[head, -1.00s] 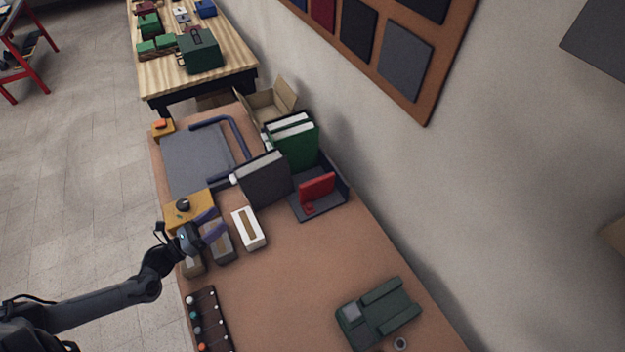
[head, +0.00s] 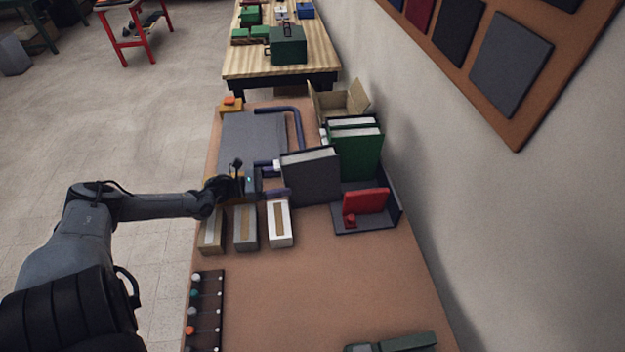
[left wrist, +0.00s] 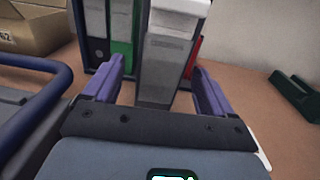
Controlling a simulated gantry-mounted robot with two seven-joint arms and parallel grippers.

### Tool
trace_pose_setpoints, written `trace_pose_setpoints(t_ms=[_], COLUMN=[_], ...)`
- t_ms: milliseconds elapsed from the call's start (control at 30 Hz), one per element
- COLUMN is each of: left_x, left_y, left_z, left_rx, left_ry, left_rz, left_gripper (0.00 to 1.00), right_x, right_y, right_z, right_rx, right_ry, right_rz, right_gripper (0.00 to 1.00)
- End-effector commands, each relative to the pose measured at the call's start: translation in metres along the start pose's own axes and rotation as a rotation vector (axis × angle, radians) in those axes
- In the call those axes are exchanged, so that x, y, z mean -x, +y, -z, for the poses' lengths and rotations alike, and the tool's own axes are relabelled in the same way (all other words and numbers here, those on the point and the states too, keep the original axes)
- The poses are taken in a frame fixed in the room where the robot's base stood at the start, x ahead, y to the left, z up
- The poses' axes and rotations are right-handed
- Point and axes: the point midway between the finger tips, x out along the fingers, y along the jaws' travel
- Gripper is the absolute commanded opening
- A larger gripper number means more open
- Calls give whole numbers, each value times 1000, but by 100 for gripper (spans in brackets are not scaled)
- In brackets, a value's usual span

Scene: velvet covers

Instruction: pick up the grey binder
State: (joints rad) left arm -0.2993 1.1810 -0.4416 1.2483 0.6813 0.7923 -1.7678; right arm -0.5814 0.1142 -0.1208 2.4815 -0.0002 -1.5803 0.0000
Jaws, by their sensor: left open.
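The grey binder (head: 312,178) stands upright on the brown worktop in the head view, beside the dark organizer. In the left wrist view the grey binder (left wrist: 165,68) is straight ahead, with its narrow face between my fingers. My left gripper (head: 279,178) is open, with its purple fingers level with the binder's left edge. In the left wrist view the left gripper (left wrist: 157,82) has one finger on each side of the binder. I cannot tell whether the fingers touch it. My right gripper is not in view.
Green binders (head: 356,150) stand behind the grey one. A red item (head: 366,202) sits in the dark organizer (head: 394,190) to the right. Several small boxes, including a white one (head: 279,224), lie in front. The worktop's middle (head: 310,290) is clear.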

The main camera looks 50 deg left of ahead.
Motion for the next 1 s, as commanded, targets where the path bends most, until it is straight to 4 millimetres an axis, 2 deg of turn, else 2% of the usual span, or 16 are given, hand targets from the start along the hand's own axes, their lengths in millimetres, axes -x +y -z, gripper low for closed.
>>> trace_pose_setpoints(t_ms=[167, 533, 867, 1000], left_x=[-9, -51, -56, -56], left_y=[0, 0, 0, 0], left_z=[0, 0, 0, 0], left_rx=[2, 2, 2, 2], left_ry=[0, -1, 1, 1], left_rz=[0, 0, 0, 0], left_gripper=[85, 85, 85, 67], right_x=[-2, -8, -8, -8], right_y=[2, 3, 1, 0], right_z=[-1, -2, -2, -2], right_rx=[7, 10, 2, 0], right_ry=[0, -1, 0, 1], right_rz=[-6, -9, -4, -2], right_gripper=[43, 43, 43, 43])
